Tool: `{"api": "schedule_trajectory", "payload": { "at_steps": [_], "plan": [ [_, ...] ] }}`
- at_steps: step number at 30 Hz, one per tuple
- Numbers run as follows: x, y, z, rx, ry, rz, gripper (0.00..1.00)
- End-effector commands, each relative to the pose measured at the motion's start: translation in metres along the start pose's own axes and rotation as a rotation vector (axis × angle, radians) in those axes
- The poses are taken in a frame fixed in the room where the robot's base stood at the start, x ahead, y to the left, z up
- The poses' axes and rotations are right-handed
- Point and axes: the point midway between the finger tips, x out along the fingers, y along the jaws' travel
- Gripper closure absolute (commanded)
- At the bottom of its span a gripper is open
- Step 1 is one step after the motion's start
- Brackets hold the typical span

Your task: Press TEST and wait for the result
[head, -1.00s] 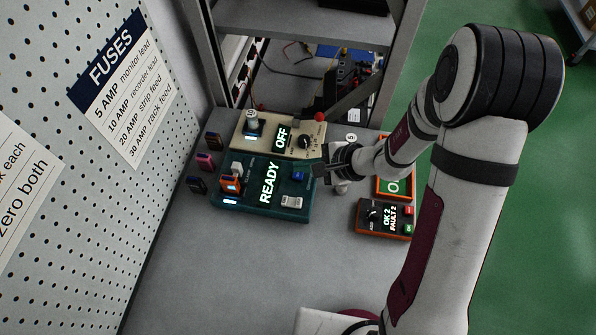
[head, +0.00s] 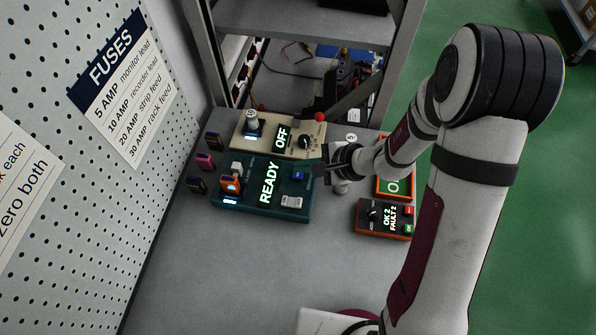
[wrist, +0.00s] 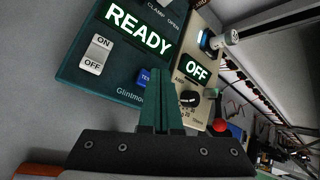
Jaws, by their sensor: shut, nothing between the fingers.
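The teal tester (head: 262,208) stands on the bench, and its display (head: 268,183) reads READY. Its blue TEST button (head: 298,175) is near the right end. In the wrist view the button (wrist: 144,77) is partly hidden behind my fingers, with only the start of its label showing. My gripper (head: 320,170) is shut and empty, just right of the button in the head view. In the wrist view its fingertips (wrist: 162,72) overlap the button's right edge; I cannot tell whether they touch it. An orange part (head: 231,184) sits at the tester's left end.
Behind the tester is a beige unit (head: 243,141) reading OFF, with a dial and red knob. An orange-edged box (head: 374,231) reads OK 2, FAULT 2. Several coloured fuses (head: 205,161) lie left, near the pegboard (head: 110,215).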

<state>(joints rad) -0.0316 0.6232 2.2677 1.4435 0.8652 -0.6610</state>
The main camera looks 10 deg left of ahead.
Motion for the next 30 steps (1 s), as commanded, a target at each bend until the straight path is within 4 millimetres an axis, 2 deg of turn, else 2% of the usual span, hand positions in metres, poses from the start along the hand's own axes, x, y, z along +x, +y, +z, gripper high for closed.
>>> {"api": "schedule_trajectory", "payload": {
  "at_steps": [30],
  "plan": [
    [0.0084,0.0061,-0.006,0.001,0.0,0.0,1.0]
  ]
}}
